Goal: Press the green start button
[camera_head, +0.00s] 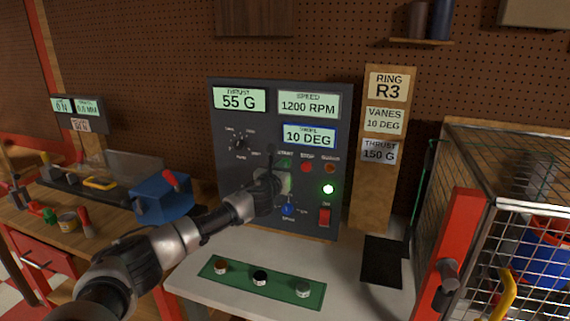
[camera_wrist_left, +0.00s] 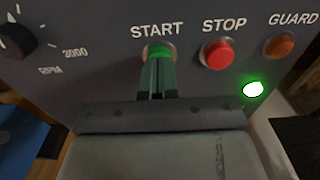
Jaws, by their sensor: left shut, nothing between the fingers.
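The dark control panel (camera_head: 230,130) stands upright at the back of the white bench. The green start button (camera_wrist_left: 160,50) sits under the START label in the left wrist view, mostly hidden behind my fingertips. My left gripper (camera_head: 273,165) is shut and empty, its tips at the start button; it also shows in the left wrist view (camera_wrist_left: 157,70). Whether the tips touch the button or how far it is pressed I cannot tell. The red STOP button (camera_wrist_left: 218,53) is just to the right. My right gripper is not in view.
A lit green lamp (camera_head: 328,189) and a red switch (camera_head: 324,217) are on the panel's right side. A blue knob (camera_head: 288,210) is below my gripper. A green strip (camera_head: 240,277) with three small parts lies in front. A wire cage (camera_head: 510,170) stands at right.

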